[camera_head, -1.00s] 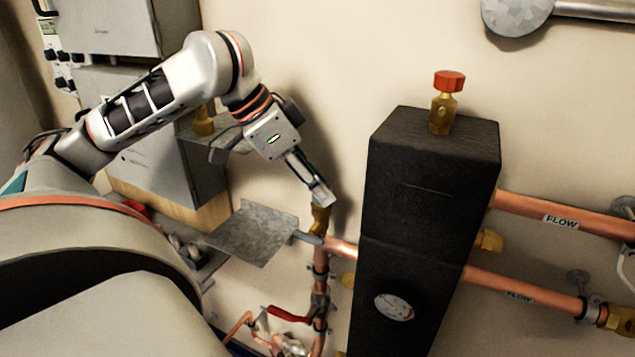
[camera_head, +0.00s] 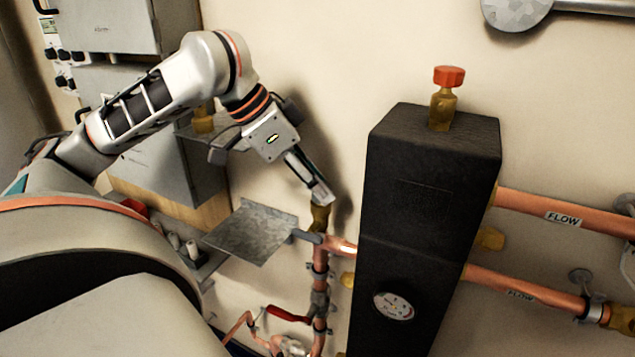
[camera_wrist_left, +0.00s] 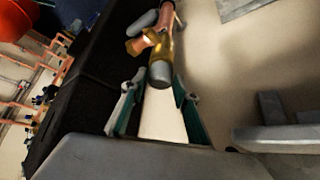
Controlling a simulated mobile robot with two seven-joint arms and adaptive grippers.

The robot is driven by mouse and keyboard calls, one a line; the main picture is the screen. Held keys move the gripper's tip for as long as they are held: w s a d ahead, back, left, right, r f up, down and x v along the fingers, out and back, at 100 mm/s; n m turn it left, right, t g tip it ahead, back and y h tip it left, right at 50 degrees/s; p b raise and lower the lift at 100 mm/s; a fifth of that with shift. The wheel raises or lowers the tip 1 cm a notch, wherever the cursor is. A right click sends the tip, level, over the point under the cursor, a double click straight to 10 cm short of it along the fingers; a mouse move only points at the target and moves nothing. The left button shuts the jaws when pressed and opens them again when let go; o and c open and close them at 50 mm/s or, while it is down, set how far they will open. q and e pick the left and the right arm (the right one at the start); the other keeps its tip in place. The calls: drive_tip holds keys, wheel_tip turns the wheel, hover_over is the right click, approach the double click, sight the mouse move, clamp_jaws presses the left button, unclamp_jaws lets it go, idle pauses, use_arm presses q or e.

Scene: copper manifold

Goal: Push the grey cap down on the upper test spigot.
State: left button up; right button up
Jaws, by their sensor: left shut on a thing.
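The upper test spigot (camera_head: 319,218) is a brass fitting standing up from the copper pipework, left of the black manifold block. My left gripper (camera_head: 322,199) points down at its top from above. In the left wrist view the grey cap (camera_wrist_left: 160,74) sits in line with the end of the brass spigot (camera_wrist_left: 162,50). My left gripper's fingertips (camera_wrist_left: 156,92) lie on both sides of the cap, and the gripper is shut on it. I cannot tell how far down the cap sits. In the head view the fingers hide the cap. My right gripper is not in view.
The black block (camera_head: 430,190) stands close to the right of the gripper, with a red-capped brass valve (camera_head: 446,95) on top. A grey metal shelf (camera_head: 250,236) lies left of the spigot. Copper flow pipes (camera_head: 560,215) run right. A red-handled valve (camera_head: 288,314) is below.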

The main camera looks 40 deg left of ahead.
use_arm(q)
drive_tip(key=shift+s+d+f+g, duration=0.15)
drive_tip(key=shift+d+f, duration=0.05)
drive_tip(key=shift+f, duration=0.25)
drive_tip(key=shift+s+d+f+g, duration=0.15)
drive_tip(key=shift+d+f, duration=0.05)
drive_tip(key=shift+f, duration=0.25)
drive_tip(key=o, duration=0.9)
drive_tip(key=shift+r, duration=0.1)
drive_tip(key=v, duration=1.3)
drive_tip(key=shift+w+a+r, duration=0.2)
drive_tip(key=shift+r, duration=0.1)
drive_tip(key=shift+d+f, duration=0.1)
